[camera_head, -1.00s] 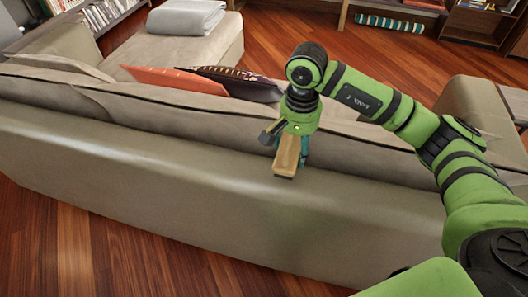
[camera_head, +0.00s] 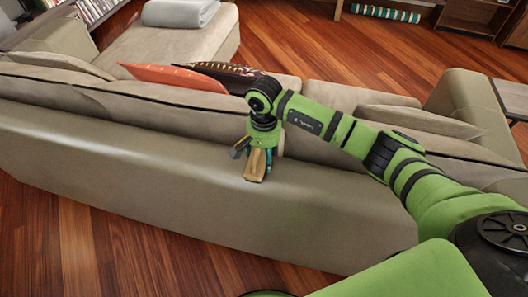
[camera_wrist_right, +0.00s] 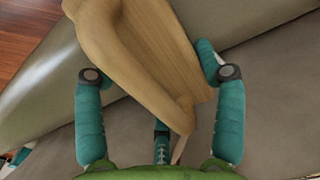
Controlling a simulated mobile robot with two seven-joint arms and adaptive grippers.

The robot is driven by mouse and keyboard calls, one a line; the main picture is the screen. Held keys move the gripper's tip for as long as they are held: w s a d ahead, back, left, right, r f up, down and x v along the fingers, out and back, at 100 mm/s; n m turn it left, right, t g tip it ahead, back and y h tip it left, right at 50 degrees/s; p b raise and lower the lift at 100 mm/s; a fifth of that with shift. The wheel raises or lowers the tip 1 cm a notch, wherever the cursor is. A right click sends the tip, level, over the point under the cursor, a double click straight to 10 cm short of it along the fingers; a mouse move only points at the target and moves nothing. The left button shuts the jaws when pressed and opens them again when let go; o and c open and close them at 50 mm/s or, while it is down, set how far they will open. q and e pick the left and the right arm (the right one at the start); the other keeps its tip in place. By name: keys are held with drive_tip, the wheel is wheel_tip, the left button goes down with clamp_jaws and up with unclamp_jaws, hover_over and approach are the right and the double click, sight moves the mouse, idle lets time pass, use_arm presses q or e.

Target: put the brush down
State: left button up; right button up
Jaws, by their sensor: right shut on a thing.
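The brush shows a tan wooden body (camera_head: 257,164) in the head view, just below my right gripper (camera_head: 262,152). My right gripper is shut on it, over the top of the sofa's back. In the right wrist view the brush's wooden body (camera_wrist_right: 150,60) fills the upper middle, between the teal fingers of my right gripper (camera_wrist_right: 160,100). The sofa back (camera_head: 150,150) is beige and lies under and behind the brush. I cannot tell whether the brush touches it. The bristles cannot be made out. My left gripper is not in view.
An orange cushion (camera_head: 170,77) and a dark patterned cushion (camera_head: 222,74) lean behind the sofa back. A folded grey blanket (camera_head: 181,13) lies on the far seat.

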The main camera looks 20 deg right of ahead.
sight(264, 152)
drive_tip(key=shift+f, duration=0.2)
drive_tip(key=o, duration=1.6)
drive_tip(key=shift+c, duration=0.2)
drive_tip(key=shift+r, duration=0.15)
drive_tip(key=shift+r, duration=0.25)
wheel_tip(264, 152, up, 11)
drive_tip(key=b, duration=0.3)
drive_tip(key=shift+f, duration=0.2)
drive_tip(key=shift+r, duration=0.55)
